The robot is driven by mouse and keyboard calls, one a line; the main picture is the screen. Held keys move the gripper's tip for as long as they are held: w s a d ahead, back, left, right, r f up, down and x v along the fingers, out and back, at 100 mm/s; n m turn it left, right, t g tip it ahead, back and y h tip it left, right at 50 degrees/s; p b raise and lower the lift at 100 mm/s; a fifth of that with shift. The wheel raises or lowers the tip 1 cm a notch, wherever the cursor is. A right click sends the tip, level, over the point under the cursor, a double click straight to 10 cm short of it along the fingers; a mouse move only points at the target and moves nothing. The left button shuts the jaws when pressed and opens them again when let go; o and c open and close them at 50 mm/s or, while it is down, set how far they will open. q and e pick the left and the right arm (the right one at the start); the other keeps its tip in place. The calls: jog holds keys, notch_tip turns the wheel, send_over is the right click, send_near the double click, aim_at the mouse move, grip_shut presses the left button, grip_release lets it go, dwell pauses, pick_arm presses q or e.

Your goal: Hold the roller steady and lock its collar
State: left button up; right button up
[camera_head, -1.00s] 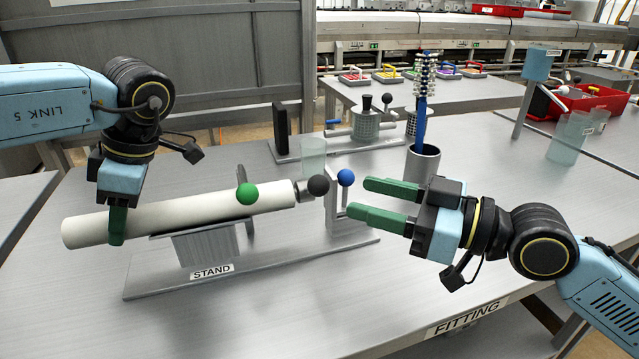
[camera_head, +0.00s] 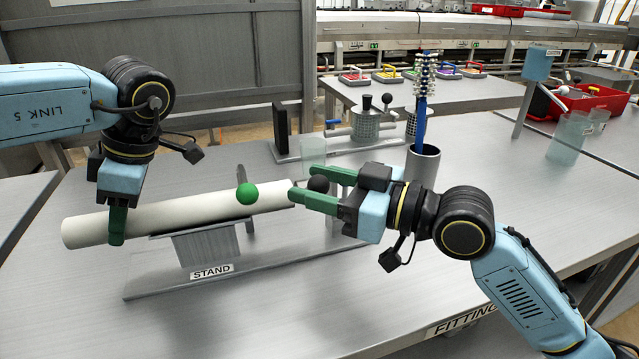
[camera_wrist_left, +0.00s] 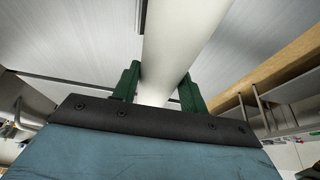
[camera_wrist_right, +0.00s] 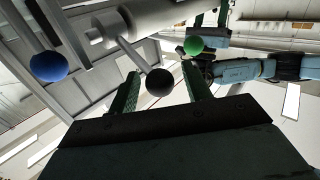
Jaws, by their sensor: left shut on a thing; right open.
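The long white roller (camera_head: 175,214) lies on the stand (camera_head: 205,247), its left end overhanging. My left gripper (camera_head: 117,222) is shut on the roller near that end; the left wrist view shows its fingers on both sides of the roller (camera_wrist_left: 180,40). At the roller's right end, the grey collar (camera_wrist_right: 105,28) has a lever with a black ball (camera_wrist_right: 159,82). My right gripper (camera_head: 303,180) is open, with the black ball (camera_head: 318,184) between its fingers; contact cannot be told. A green ball (camera_head: 246,194) shows at the stand. The blue ball (camera_wrist_right: 48,66) is hidden in the head view.
A grey cup (camera_head: 423,165) holding a blue-handled brush (camera_head: 422,105) stands just behind my right gripper. A clear glass (camera_head: 312,150) and a fixture with a perforated drum (camera_head: 367,125) stand behind the stand. The table front (camera_head: 300,320) is clear.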

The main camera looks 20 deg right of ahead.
aim_at(305, 182)
jog(key=shift+c, duration=0.3)
pick_arm(q)
jog(key=shift+f, duration=0.1)
pick_arm(e)
grip_shut()
jog(key=shift+w+r+m+g+h, duration=0.4)
jog(key=shift+w+r+m+g, duration=0.2)
jog(key=shift+r, duration=0.1)
jog(key=shift+w+r+m+g+h, duration=0.6)
jog(key=shift+w+r+m+g, duration=0.1)
jog(key=shift+w+m, duration=0.15)
pick_arm(q)
jog(key=shift+s, duration=0.1)
pick_arm(e)
jog(key=w+m+g, duration=0.1)
jog(key=w+r+m+g+h, duration=0.1)
jog(key=w+g, duration=0.1)
jog(key=shift+w, duration=0.75)
